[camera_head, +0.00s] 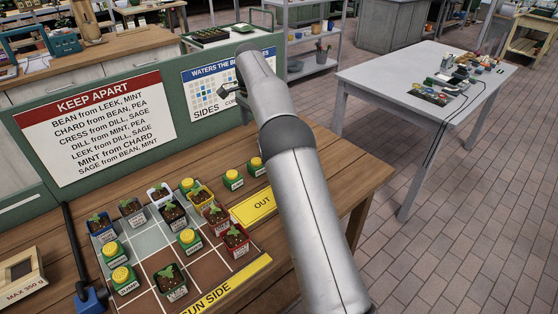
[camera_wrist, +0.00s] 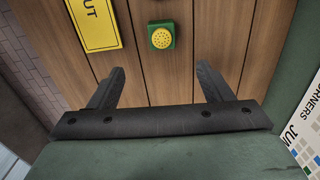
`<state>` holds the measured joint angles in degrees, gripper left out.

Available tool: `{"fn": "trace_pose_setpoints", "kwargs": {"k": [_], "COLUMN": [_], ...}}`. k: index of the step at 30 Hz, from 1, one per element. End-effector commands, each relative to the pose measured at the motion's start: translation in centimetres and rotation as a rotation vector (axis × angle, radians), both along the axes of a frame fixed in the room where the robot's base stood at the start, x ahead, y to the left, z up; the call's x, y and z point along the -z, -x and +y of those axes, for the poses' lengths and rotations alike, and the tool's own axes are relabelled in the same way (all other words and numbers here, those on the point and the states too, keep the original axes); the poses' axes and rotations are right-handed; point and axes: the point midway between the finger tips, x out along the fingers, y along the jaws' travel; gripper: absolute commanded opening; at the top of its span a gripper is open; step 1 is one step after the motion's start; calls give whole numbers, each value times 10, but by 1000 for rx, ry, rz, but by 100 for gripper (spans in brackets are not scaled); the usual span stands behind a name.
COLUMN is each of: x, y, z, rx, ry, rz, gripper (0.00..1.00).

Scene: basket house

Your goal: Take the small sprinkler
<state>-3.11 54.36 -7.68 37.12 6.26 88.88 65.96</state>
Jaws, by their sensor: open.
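Several green sprinkler boxes with yellow round tops stand on the wooden table. Two are by the yellow OUT sign: one sprinkler (camera_head: 233,179) and another sprinkler (camera_head: 257,166). Others are on the grid, including a sprinkler (camera_head: 190,240) and a sprinkler (camera_head: 124,279). Their labels are too small to read surely, so I cannot tell which is the small one. In the wrist view one sprinkler (camera_wrist: 161,37) stands ahead of my gripper (camera_wrist: 160,70), between the lines of its two fingers and apart from them. My gripper is open and empty. My arm hides part of the table.
Potted seedlings, such as one pot (camera_head: 172,282), fill parts of the grid near the sprinklers. The yellow OUT sign (camera_head: 254,207) lies beside them. A green board with a KEEP APART notice (camera_head: 92,127) rises along the table's back edge. Bare wood lies around the sprinkler in the wrist view.

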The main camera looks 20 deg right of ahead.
Motion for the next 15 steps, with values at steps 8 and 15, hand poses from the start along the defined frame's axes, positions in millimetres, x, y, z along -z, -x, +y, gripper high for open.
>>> {"fn": "trace_pose_setpoints", "kwargs": {"k": [8,15], "x": [55,101], "y": [1,0], "z": [0,0], "rx": [0,-1], "ry": [1,1], "rz": [4,2], "gripper": [73,73]}}
